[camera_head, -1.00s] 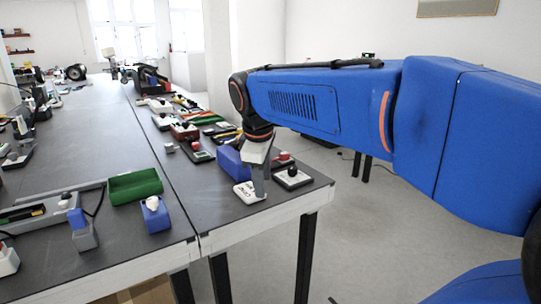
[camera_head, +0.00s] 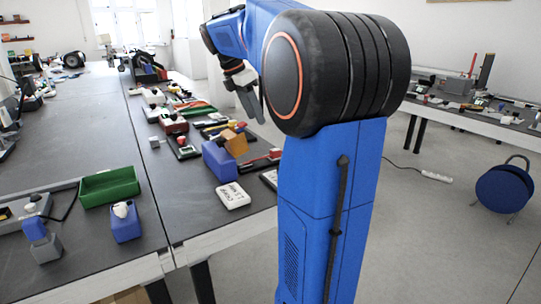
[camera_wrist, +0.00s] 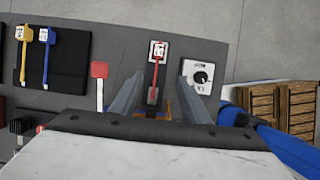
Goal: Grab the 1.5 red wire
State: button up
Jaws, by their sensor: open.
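My gripper (camera_wrist: 158,98) is open in the wrist view, its two grey fingers pointing at the table with a gap between them. A thin red piece (camera_wrist: 155,72), possibly the red wire, lies in line with that gap, below a small white label (camera_wrist: 157,50). Its lower end is at a dark block, and I cannot read the label or see finger contact. In the head view my gripper (camera_head: 248,98) is raised over the right table, partly behind my arm. A red strip (camera_head: 262,159) lies near that table's right edge; I cannot tell if it is the same piece.
In the head view an orange block (camera_head: 235,142) is at the blue box (camera_head: 219,162).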

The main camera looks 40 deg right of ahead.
send_near(272, 151)
jog(key=x, duration=0.3)
jog(key=shift+s+a+f, duration=0.15)
jog(key=shift+a+f, duration=0.05)
jog(key=shift+a, duration=0.1)
jog(key=d+f, duration=0.2)
jog(key=f, duration=0.1)
jog(key=shift+d+f, duration=0.45)
jog(key=shift+f, duration=0.35)
jog(key=shift+c, duration=0.7)
grip_shut()
